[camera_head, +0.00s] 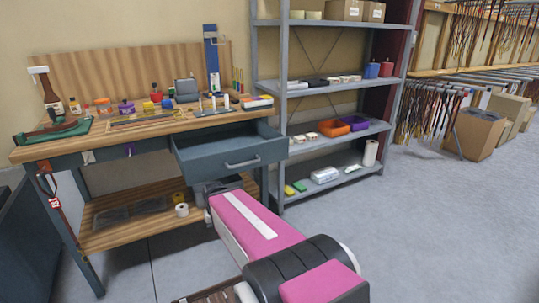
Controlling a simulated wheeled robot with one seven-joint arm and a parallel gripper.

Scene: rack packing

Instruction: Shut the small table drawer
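The small table drawer (215,158) is blue-grey and stands pulled out from under the right part of the wooden-topped workbench (60,148). Its front panel faces me and has a pale bar handle (242,163). The drawer's inside shows above the front panel, and I see nothing in it. My pink and black arm reaches from the bottom of the view up to just below the drawer.
Tools, jars and small boxes crowd the bench top. The bench's lower shelf (125,235) holds trays and a white roll (181,210). A metal shelving unit (284,120) stands close to the drawer's right. The grey floor (440,235) at right is clear.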

